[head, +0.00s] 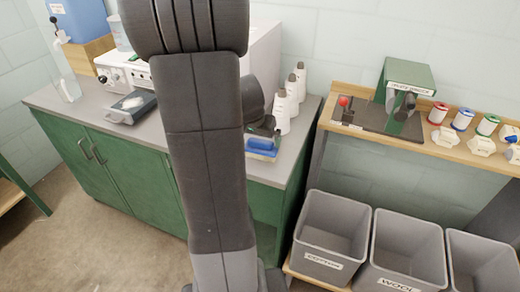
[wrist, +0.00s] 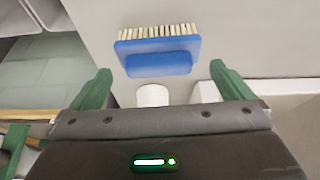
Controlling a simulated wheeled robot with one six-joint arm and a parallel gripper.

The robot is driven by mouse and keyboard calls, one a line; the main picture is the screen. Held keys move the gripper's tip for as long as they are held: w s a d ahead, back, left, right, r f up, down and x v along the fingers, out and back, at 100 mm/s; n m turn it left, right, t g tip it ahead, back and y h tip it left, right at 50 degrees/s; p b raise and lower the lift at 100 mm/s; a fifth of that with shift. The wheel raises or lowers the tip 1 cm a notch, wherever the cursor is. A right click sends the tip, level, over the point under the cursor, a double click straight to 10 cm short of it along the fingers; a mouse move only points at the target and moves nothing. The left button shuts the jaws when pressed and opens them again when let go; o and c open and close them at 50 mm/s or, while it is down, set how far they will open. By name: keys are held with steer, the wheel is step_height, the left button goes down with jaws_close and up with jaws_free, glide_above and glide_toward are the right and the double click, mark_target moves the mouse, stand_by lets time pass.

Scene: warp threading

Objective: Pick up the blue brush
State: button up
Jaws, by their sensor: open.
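The blue brush (wrist: 158,60) lies on the grey worktop in the wrist view, with its pale bristles along the far side. In the head view the brush (head: 262,145) is at the right end of the worktop, partly hidden behind my arm and gripper. My gripper (wrist: 158,82) is open, its green fingers spread to the left and right of the near side of the brush. Nothing is between the fingers in a grip. I cannot tell the height of the fingers above the worktop.
The grey worktop (head: 60,98) tops a green cabinet. White bottles (head: 282,112) stand close behind the brush. A wooden bench (head: 450,152) to the right carries a green device (head: 405,82) and coloured spools. Grey bins (head: 330,237) stand below it.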

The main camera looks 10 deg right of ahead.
mark_target(260, 141)
steer(key=shift+w+d+x, duration=0.1)
steer(key=shift+x, duration=1.4)
steer(key=shift+w+d+x, duration=0.1)
steer(key=shift+d+x, duration=0.05)
steer(key=shift+x, duration=1.4)
steer(key=shift+r, duration=0.15)
steer(key=c, duration=0.7)
steer(key=shift+o, duration=0.2)
step_height(260, 141, up, 10)
steer(key=shift+r+p, duration=0.1)
steer(key=shift+p, duration=0.5)
steer(key=shift+o, duration=0.9)
steer(key=shift+c, duration=0.2)
